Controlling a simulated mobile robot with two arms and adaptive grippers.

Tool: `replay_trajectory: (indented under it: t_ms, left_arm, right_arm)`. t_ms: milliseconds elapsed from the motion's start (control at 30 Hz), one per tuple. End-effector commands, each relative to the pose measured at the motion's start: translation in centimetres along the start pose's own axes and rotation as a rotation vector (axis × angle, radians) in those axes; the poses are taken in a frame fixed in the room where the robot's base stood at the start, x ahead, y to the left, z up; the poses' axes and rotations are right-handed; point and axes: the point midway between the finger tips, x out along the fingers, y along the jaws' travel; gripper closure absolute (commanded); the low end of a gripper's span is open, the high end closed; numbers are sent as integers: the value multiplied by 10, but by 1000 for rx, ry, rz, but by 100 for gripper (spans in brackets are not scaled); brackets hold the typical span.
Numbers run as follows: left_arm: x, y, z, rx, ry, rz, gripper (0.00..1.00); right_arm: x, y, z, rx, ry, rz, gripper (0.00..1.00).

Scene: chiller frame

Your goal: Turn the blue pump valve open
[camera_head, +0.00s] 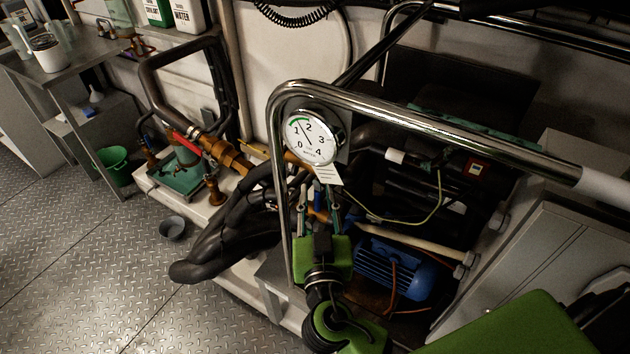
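The blue pump (393,268), with a finned motor body, sits low inside the chiller frame. The only blue that may belong to the valve is a small patch between my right gripper's fingers; the handle's shape and angle cannot be made out. My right gripper (318,196) reaches in from the bottom, beneath the pressure gauge (310,139). Its two fingers stand apart, around or just in front of brass and blue fittings. I cannot tell whether they touch anything. My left gripper is not in view.
A chrome rail (420,115) bends around the gauge and runs down beside my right gripper. Black hoses (225,235) lie to the left. A red-handled brass valve (183,140) is further left.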

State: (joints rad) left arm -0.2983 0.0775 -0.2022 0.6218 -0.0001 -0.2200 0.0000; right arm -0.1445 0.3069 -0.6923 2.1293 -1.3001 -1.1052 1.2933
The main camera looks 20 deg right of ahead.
Motion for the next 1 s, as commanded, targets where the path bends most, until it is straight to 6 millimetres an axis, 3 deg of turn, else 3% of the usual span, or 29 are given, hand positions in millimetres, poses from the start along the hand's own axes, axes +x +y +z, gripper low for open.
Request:
replay_trajectory:
  t_ms: [300, 400, 767, 1000]
  left_arm:
    - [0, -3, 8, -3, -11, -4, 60]
    - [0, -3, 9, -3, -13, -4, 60]
    - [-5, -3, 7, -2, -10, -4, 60]
    - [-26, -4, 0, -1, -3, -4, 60]
  right_arm:
    - [-1, 0, 0, 0, 0, 0, 74]
    - [-1, 0, 0, -1, 0, 0, 100]
    - [-2, 1, -2, -18, -12, 1, 100]
    - [-4, 6, -6, -110, -77, 4, 100]
